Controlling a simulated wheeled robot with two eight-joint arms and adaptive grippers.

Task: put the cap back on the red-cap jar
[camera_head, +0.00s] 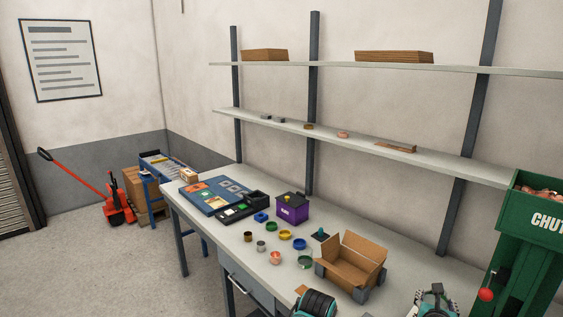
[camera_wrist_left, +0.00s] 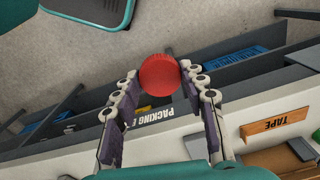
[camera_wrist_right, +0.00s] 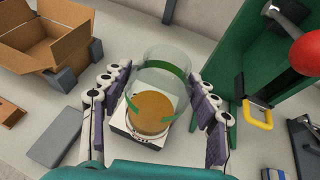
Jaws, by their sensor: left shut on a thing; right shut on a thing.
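A round red cap (camera_wrist_left: 159,75) is between the fingertips of my left gripper (camera_wrist_left: 160,78), which is shut on it. In the left wrist view the cap is in front of the bench's front side and the floor. My right gripper (camera_wrist_right: 165,95) is shut around a clear jar (camera_wrist_right: 168,68) with a green band. An orange-brown round area shows in the jar's lower part, over a white square piece (camera_wrist_right: 133,132). In the head view my left arm and right gripper (camera_head: 435,301) are at the bottom edge; cap and jar are not clearly visible there.
An open cardboard box (camera_head: 351,262) stands on the bench, also in the right wrist view (camera_wrist_right: 42,42). A green chute bin (camera_head: 530,235) with a red knob (camera_head: 485,294) is at the right. A wooden TAPE block (camera_wrist_left: 275,125) and a grey block (camera_wrist_right: 50,136) lie nearby. Small coloured rings lie farther back.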

